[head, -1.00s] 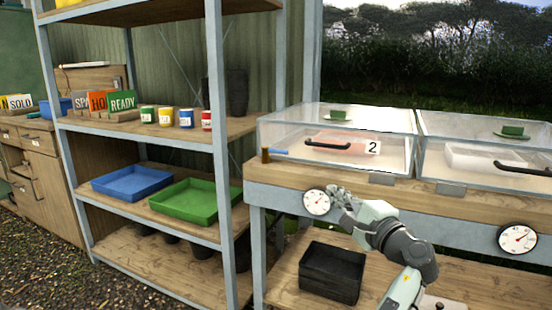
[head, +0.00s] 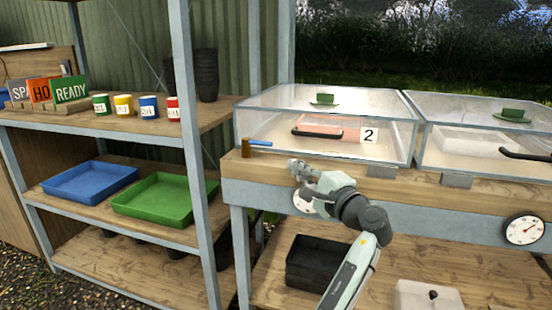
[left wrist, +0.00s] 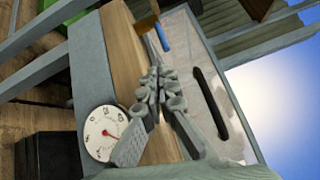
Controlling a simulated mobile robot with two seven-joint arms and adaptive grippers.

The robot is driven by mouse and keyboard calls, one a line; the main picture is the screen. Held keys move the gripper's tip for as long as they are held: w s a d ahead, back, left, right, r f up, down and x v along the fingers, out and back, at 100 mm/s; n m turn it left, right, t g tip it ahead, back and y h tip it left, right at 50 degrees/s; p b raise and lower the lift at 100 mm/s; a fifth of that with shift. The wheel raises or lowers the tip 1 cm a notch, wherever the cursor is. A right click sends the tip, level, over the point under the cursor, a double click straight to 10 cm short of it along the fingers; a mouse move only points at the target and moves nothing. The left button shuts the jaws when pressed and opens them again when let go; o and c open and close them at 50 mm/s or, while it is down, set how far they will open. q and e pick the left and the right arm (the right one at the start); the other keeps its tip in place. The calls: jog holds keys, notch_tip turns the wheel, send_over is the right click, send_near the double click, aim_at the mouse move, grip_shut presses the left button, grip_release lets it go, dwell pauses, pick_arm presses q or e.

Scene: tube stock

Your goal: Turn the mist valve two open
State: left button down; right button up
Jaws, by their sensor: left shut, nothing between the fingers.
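The mist valve of case 2 has a brass body (head: 246,148) at the left front corner of the glazed case (head: 330,100) marked 2. Its blue lever (head: 261,143) points right, along the case front. In the left wrist view the blue lever (left wrist: 163,38) lies just beyond my fingertips. My left gripper (head: 293,164) is shut and empty, at the bench's front edge, to the right of and a little below the lever, apart from it. In the left wrist view its fingers (left wrist: 153,78) are together. My right gripper is out of view.
A round dial (left wrist: 104,133) on the bench front is partly behind my left arm. The case has a black handle (left wrist: 209,103) to the right of the valve. A shelf post (head: 190,150) stands to the left. A black crate (head: 315,262) sits below.

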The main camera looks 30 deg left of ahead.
aim_at(278, 166)
pick_arm(q)
jog(key=p+x, duration=0.1)
jog(key=x, duration=0.7)
jog(key=shift+a+r, duration=0.1)
jog(key=shift+a, duration=0.15)
jog(key=a, duration=0.1)
jog(key=s+a, duration=0.1)
jog(key=s+a+p, duration=0.1)
jog(key=shift+s+a+r, duration=0.1)
jog(key=shift+s+r, duration=0.15)
jog(key=shift+r, duration=0.05)
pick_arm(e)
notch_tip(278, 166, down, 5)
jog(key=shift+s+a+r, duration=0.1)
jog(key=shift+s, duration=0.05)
pick_arm(q)
jog(key=shift+r, duration=0.1)
dwell(0.4)
